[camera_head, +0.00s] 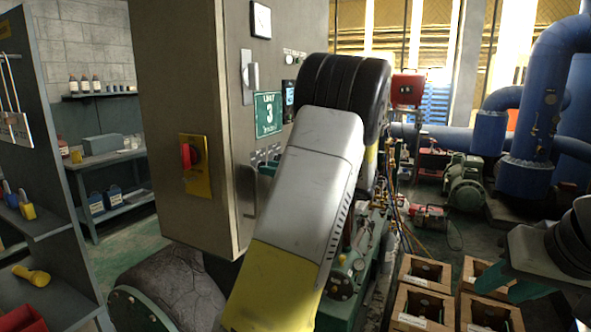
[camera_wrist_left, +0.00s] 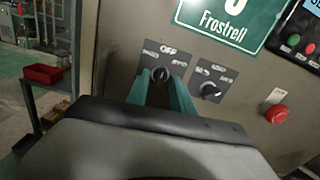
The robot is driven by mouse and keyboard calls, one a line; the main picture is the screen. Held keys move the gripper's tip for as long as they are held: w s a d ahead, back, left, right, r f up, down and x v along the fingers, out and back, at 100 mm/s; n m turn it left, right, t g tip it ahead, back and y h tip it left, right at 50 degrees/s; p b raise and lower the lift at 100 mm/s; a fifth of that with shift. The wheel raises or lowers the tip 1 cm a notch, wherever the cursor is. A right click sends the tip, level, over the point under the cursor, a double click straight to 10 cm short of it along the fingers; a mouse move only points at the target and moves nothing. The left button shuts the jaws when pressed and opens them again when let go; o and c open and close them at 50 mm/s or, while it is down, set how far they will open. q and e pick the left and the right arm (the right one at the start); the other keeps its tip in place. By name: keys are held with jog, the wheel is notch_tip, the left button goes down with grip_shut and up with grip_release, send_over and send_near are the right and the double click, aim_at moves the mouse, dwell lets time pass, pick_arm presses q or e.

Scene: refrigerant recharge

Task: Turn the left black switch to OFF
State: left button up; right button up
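The left black switch (camera_wrist_left: 160,74) sits on a dark label plate marked OFF on the grey cabinet, in the left wrist view. My left gripper (camera_wrist_left: 160,84) has its two green fingers apart, one on each side of this switch. I cannot see contact with the knob. In the head view my left arm hides most of the switch area, and a bit of green finger (camera_head: 268,168) shows beside the arm. The other black switch (camera_wrist_left: 210,89) is just right of the fingers. My right gripper (camera_head: 512,284) is at the right edge of the head view, fingers apart and empty.
A red push button (camera_wrist_left: 276,113) is right of the switches, below a green Frostrell sign (camera_wrist_left: 228,22). The cabinet (camera_head: 185,90) also carries a red-and-yellow rotary switch (camera_head: 195,163). Wooden crates (camera_head: 425,272) stand on the floor below my right gripper.

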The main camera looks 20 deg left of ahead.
pick_arm(q)
jog(key=d, duration=0.9)
jog(key=shift+s, duration=0.35)
jog(key=s+a+f+n+g+h, duration=0.1)
jog(key=s+f+n+h, duration=0.35)
jog(key=s, duration=0.25)
jog(key=s+a+f+n+h, duration=0.1)
jog(key=s+f+n+h, duration=0.2)
jog(key=s+h, duration=0.35)
jog(key=s+d+r+n+t+h, duration=0.3)
jog(key=s+d+n+t+h, duration=0.3)
jog(key=d, duration=0.8)
jog(key=s+n+h, duration=0.3)
jog(key=s, duration=0.2)
jog(key=shift+s+n, duration=0.2)
jog(key=shift+n, duration=0.15)
